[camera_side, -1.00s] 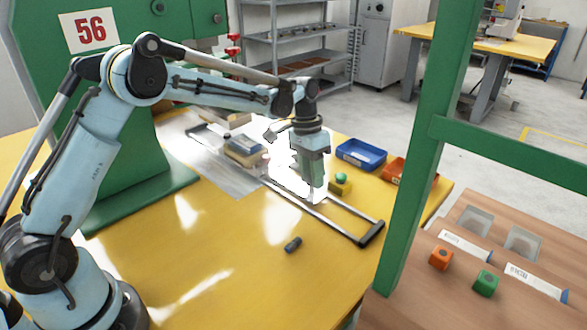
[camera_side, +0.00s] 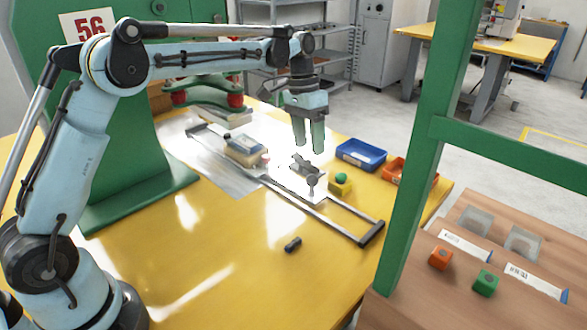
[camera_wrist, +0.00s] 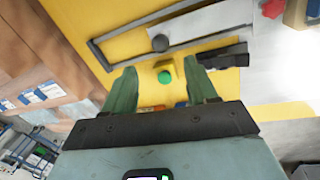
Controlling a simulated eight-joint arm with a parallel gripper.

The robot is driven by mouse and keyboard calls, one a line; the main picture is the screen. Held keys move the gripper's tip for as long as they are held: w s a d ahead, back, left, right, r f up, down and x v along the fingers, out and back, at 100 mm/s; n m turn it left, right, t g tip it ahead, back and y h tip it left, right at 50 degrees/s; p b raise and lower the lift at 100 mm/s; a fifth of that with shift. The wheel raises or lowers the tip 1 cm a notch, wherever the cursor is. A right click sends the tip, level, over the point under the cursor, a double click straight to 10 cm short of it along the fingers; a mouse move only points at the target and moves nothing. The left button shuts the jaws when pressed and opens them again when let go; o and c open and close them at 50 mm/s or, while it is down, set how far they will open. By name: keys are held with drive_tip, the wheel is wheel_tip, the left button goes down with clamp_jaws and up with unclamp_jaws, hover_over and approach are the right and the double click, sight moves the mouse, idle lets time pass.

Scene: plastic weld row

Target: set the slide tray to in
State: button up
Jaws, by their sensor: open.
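The slide tray (camera_side: 308,194), a pale metal plate, lies on two long rails between the green press and the dark end bar (camera_side: 372,233). A dark knob (camera_side: 312,181) stands upright on it, with a dark clamp-like part (camera_side: 301,164) behind. My gripper (camera_side: 309,151) is above the tray, pointing down, open and empty, touching nothing. In the wrist view, the tray (camera_wrist: 190,32) and round knob (camera_wrist: 160,43) lie beyond my open fingers (camera_wrist: 161,70). The dark clamp (camera_wrist: 225,58) is at the right.
A yellow box with a green button (camera_side: 341,183) stands beside the rails. Blue (camera_side: 361,155) and orange (camera_side: 396,170) bins are behind it. A small black piece (camera_side: 292,244) lies on the yellow table. A green frame post (camera_side: 425,150) rises at the right. The front table is mostly clear.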

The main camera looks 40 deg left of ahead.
sight(312, 175)
drive_tip(key=shift+a+r, duration=0.2)
drive_tip(key=shift+r, duration=0.65)
drive_tip(key=shift+a+r, duration=0.15)
drive_tip(key=shift+r, duration=0.65)
drive_tip(key=f, duration=0.4)
drive_tip(key=d+f, duration=0.1)
drive_tip(key=f, duration=0.3)
drive_tip(key=d+f, duration=0.1)
drive_tip(key=f, duration=0.3)
drive_tip(key=shift+s+d, duration=0.1)
drive_tip(key=shift+s, duration=0.1)
clamp_jaws()
